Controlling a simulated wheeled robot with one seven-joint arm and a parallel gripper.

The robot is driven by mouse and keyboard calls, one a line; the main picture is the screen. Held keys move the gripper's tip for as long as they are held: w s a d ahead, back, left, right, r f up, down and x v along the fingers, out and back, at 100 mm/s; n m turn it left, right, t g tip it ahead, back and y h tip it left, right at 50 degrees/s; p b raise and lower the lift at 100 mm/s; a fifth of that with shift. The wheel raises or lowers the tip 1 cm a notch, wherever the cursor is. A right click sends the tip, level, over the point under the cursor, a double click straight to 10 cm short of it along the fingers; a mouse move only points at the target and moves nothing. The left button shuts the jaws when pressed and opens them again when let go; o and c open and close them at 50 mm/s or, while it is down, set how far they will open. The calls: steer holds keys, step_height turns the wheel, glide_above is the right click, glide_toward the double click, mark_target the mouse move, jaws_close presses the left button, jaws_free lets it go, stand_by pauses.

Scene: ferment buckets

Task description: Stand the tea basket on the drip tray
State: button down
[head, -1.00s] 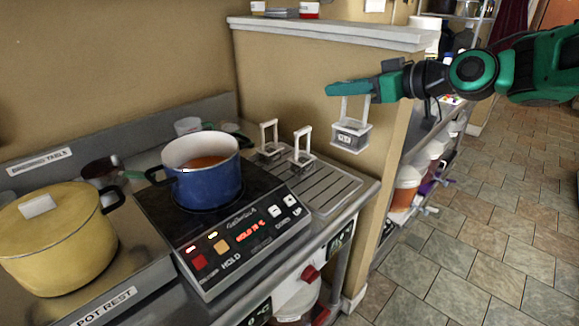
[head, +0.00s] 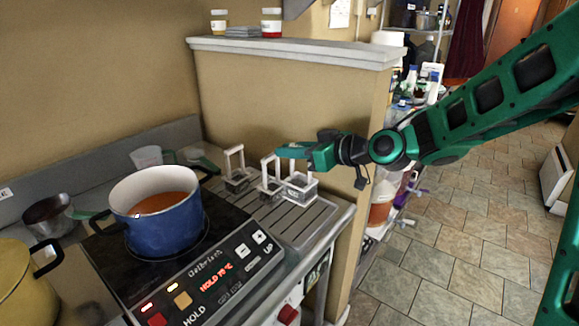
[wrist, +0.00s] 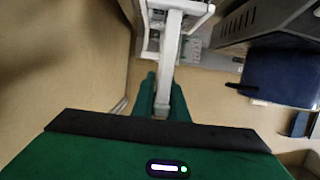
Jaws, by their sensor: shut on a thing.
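My gripper (head: 282,151) is shut on the white handle of a small tea basket (head: 301,188) with a dark front. The held basket hangs upright at the back right of the grey ribbed drip tray (head: 295,226); I cannot tell whether its base touches the tray. Two similar baskets, one (head: 237,184) at the back left and one (head: 270,190) in the middle, stand on the tray, the middle one close beside the held one. In the wrist view the white handle (wrist: 170,50) runs up between the green fingers (wrist: 163,100).
A blue pot (head: 160,225) of orange liquid sits on the black hotplate (head: 215,270) left of the tray. A yellow pot (head: 18,282) stands further left. A tan half wall (head: 290,100) rises behind the tray. The tray's front part is clear.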

step_height(320, 180, down, 6)
steer(key=w, duration=0.3)
stand_by(0.3)
steer(key=c, duration=1.7)
jaws_free()
steer(key=shift+c, duration=0.2)
steer(key=v, duration=1.2)
steer(key=shift+r, duration=0.2)
